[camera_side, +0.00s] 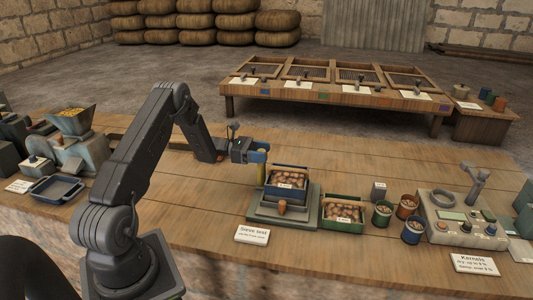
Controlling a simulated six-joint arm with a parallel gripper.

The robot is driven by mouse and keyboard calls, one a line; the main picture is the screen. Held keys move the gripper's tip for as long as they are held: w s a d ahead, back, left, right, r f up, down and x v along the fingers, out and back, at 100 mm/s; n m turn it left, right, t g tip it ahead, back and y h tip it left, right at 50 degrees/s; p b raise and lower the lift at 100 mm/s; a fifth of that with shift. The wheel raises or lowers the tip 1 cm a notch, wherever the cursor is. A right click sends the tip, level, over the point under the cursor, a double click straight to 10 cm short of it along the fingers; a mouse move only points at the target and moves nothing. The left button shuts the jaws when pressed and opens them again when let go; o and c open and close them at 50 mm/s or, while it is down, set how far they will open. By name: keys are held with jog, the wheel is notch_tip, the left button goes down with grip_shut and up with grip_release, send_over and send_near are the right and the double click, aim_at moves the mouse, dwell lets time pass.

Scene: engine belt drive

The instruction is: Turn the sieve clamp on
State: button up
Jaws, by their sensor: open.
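A sieve stand with a green-grey base (258,221) sits on the wooden table, with a card in front that seems to read "Sieve test". A blue tray (271,190) filled with brown kernels rests on the stand. An orange-brown knob (282,205) stands at the front of the base; I cannot tell whether it is the sieve clamp or how it is set. My gripper (262,156) is open, just above and behind the tray's left back corner. A small yellowish upright piece (262,173) shows just below my gripper; whether they touch is unclear.
A green crate of kernels (343,222) stands close to the right of the stand. Several cups and a grey meter panel (455,217) are further right. A hopper machine (78,140) and a dark blue tray (56,188) are at left. The table behind the stand is clear.

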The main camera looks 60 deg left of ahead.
jog(key=shift+x, duration=0.85)
jog(key=shift+c, duration=0.2)
jog(key=c, duration=0.9)
